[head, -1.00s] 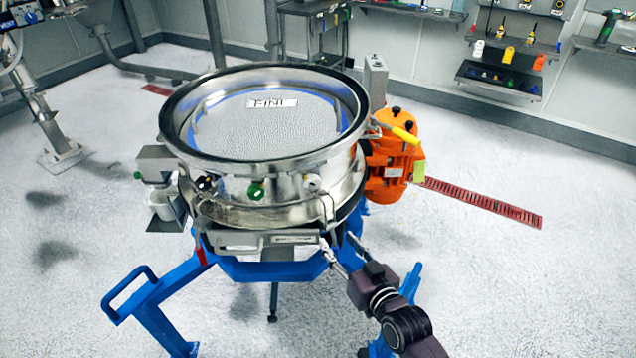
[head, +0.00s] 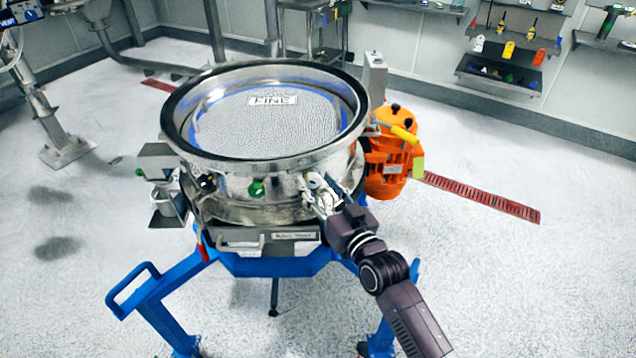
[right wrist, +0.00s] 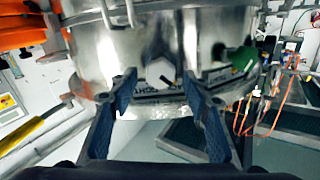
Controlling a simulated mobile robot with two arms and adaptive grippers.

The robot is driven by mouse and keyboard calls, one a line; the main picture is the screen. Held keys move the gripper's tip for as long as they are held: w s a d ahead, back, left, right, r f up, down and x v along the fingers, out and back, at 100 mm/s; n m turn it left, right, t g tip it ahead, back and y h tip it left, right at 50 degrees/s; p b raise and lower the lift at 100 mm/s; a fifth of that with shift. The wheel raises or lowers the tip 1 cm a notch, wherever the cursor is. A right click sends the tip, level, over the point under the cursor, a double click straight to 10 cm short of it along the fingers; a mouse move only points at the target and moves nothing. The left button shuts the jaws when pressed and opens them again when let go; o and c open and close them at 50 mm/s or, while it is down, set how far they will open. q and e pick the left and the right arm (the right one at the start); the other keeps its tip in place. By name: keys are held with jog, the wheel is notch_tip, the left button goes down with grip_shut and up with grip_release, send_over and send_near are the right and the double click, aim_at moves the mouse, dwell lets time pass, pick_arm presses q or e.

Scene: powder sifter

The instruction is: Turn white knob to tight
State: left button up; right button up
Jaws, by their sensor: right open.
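The white knob (right wrist: 160,72) sits on the shiny steel side wall of the round sifter (head: 235,207). In the right wrist view it shows as a pale faceted cap above a lettered strip that I cannot fully read. My right gripper (right wrist: 158,84) is open, with one fingertip on each side of the knob and a visible gap to both. In the head view my right gripper (head: 320,192) is at the front right of the sifter wall and largely covers the knob. My left gripper is not in view.
A green knob (head: 256,189) and a black knob (head: 207,183) are on the same wall, left of the white one. An orange motor (head: 389,160) sticks out at the right. Blue legs (head: 160,300) stand below. The floor around is mostly open.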

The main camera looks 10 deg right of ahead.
jog(key=shift+w, duration=0.1)
jog(key=c, duration=1.2)
jog(key=shift+o, duration=0.2)
jog(key=shift+m, duration=0.3)
jog(key=m+p, duration=0.1)
jog(key=m, duration=0.1)
jog(key=shift+m, duration=0.4)
jog(key=m, duration=0.4)
jog(key=shift+d+m+p, duration=0.1)
jog(key=shift+m+p, duration=0.2)
jog(key=shift+p, duration=0.05)
jog(key=m, duration=0.5)
jog(key=shift+w+d+f, duration=0.1)
jog(key=shift+f, duration=0.1)
jog(key=shift+f+m, duration=0.1)
jog(key=shift+m, duration=2.3)
